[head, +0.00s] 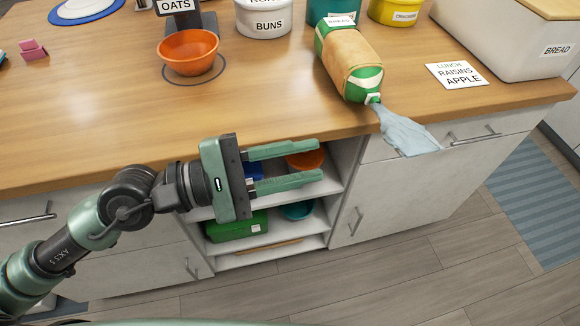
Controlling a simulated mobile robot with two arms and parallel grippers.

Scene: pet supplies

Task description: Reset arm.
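My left gripper (318,164) is in the head view, in front of the counter's front edge and above the floor. Its two green fingers point right, apart from each other, with nothing between them. Behind the fingers is the open shelf of the cabinet. My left arm (70,245) reaches in from the lower left. My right gripper is not in the view.
On the wooden counter (90,110) are an orange bowl (188,52), a bread bag (348,62), a BUNS canister (265,22), a card (458,74) and a bread box (505,40). A pale blue cloth (405,132) hangs over the edge. The floor (430,260) is clear.

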